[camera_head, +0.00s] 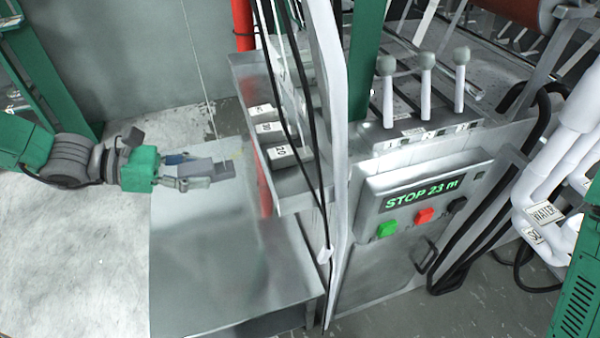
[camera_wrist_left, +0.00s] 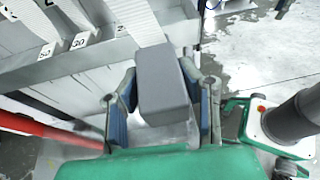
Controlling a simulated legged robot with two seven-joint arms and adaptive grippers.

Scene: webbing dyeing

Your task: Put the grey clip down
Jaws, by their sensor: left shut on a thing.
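The grey clip (camera_wrist_left: 162,82) is a block-shaped grey piece held between the fingers of my left gripper (camera_wrist_left: 163,108) in the left wrist view. In the head view my left gripper (camera_head: 196,178) reaches in from the left, and the clip (camera_head: 213,169) sticks out from its fingertips. The gripper is shut on it, over the far part of a grey metal table (camera_head: 215,270). I cannot tell whether the clip touches the table top. My right gripper is not in view.
A shelf with numbered white labels (camera_head: 270,127) stands right of the table, with a red pipe (camera_head: 243,25) behind. A machine panel with a green "STOP 23 m" display (camera_head: 422,194), buttons and several levers (camera_head: 426,85) stands further right. The near table top is clear.

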